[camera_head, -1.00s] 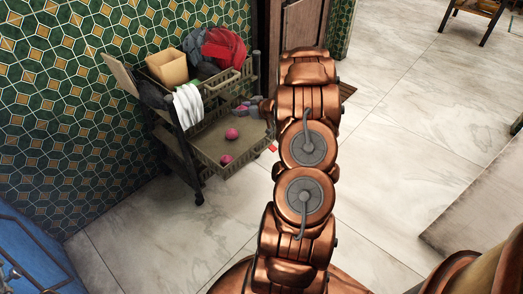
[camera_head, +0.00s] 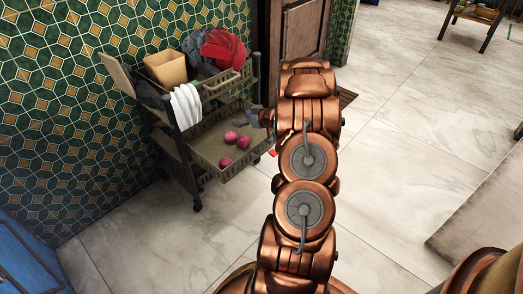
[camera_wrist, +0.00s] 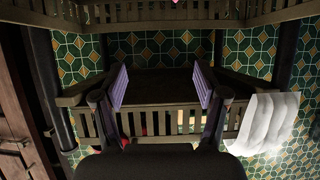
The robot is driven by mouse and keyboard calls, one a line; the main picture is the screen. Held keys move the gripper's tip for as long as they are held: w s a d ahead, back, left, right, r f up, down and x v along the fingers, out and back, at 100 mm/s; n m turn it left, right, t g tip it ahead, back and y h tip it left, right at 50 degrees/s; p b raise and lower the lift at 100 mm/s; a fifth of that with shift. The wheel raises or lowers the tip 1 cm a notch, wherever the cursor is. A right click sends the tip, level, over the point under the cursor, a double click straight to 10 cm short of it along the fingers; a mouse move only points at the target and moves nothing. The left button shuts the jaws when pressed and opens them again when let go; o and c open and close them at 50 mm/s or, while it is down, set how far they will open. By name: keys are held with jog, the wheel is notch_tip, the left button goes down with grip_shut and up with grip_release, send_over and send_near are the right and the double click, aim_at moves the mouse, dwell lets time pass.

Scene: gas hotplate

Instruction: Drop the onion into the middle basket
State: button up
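Three pinkish-red onions lie in the middle basket (camera_head: 208,170) of the trolley in the head view: one onion (camera_head: 243,142) on the right, another onion (camera_head: 231,137) close beside it, and a third onion (camera_head: 225,163) nearer the front. My gripper (camera_head: 250,117) is above the right side of this basket, partly hidden by my arm. In the wrist view its two purple finger pads (camera_wrist: 160,90) are wide apart with nothing between them. A small pink spot at that view's top edge may be an onion.
The trolley's upper basket (camera_head: 222,88) is just above and beside my gripper. It holds a tan box (camera_head: 166,68), red cloth (camera_head: 224,46) and grey cloth; a white towel (camera_head: 186,105) hangs over its side. The tiled wall is behind. Floor in front is clear.

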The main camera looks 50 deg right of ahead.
jog(key=shift+o, duration=0.4)
jog(key=shift+s, duration=0.1)
jog(key=shift+s+r, duration=0.15)
jog(key=shift+s, duration=0.15)
jog(key=v, duration=1.1)
